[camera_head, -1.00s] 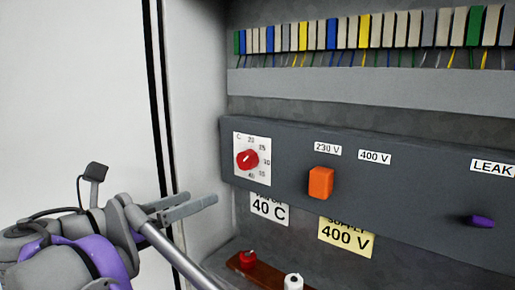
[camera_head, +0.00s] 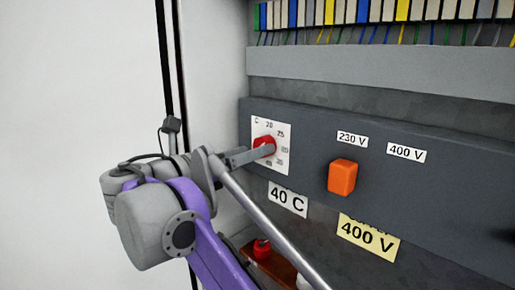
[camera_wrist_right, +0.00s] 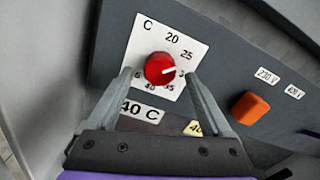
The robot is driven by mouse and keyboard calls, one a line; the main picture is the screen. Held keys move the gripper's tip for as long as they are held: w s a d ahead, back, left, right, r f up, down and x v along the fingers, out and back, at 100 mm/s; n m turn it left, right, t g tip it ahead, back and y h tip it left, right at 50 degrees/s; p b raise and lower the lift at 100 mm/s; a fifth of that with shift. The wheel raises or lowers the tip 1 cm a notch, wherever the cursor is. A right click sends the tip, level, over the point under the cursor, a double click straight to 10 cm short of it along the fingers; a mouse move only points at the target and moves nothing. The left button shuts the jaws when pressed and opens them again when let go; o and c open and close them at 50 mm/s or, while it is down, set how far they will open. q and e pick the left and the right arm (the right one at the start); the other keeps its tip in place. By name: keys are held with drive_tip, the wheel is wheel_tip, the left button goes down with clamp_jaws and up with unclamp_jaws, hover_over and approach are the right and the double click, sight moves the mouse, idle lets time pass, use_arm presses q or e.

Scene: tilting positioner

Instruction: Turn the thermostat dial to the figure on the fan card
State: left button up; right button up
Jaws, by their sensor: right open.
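The red thermostat dial (camera_head: 265,141) sits on a white scale plate (camera_head: 284,160) on the dark panel. My right gripper (camera_head: 264,153) is open at the dial. In the wrist view its fingertips (camera_wrist_right: 160,76) lie either side of the dial, with gaps; contact is not visible. My left gripper is out of view.
A yellow card (camera_head: 368,238) reads 400 V. A red knob (camera_head: 262,249) sits on a brown strip below. The cabinet's side wall is close on the left.

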drive_tip(key=shift+x, duration=1.25)
clamp_jaws()
